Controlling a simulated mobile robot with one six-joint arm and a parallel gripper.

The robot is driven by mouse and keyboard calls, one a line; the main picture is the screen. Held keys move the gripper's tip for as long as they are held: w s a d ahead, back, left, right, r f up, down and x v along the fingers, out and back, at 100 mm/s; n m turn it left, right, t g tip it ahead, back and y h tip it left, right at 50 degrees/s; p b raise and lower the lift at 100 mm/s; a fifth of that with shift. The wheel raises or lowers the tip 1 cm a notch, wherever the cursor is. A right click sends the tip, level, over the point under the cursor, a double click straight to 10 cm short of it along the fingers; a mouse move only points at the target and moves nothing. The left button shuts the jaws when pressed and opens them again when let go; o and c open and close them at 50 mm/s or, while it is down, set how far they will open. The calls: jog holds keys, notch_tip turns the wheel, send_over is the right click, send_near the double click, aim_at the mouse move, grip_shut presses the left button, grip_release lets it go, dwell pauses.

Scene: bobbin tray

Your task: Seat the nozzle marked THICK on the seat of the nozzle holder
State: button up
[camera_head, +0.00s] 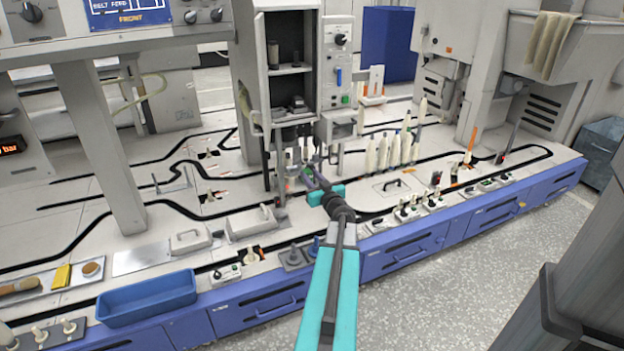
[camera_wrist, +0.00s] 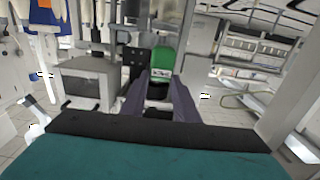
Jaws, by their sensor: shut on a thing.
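In the wrist view my gripper (camera_wrist: 160,92) has its two dark purple fingers closed on a green nozzle (camera_wrist: 164,58). The nozzle has a white label with dark print, too small to read surely, and a black part below it between the fingers. In the head view my gripper (camera_head: 316,178) reaches over the white bench in front of the open grey cabinet. The held nozzle is only a small green patch there. I cannot make out the nozzle holder or its seat for certain in either view.
The grey cabinet (camera_head: 290,20) stands just behind my gripper. Several pale bobbins (camera_head: 394,150) stand to its right. A blue tray (camera_head: 147,299) lies at the front left. Small switch blocks (camera_head: 408,212) line the bench's front edge.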

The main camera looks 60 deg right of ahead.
jog(key=f+b+x, duration=0.1)
jog(key=b+x, duration=0.4)
jog(key=x, duration=0.9)
jog(key=shift+b, duration=0.35)
dwell(0.4)
jog(key=shift+w+d+f, duration=0.1)
jog(key=shift+f, duration=1)
dwell(0.9)
dwell(0.4)
jog(key=o, duration=1.1)
jog(key=shift+o, duration=0.2)
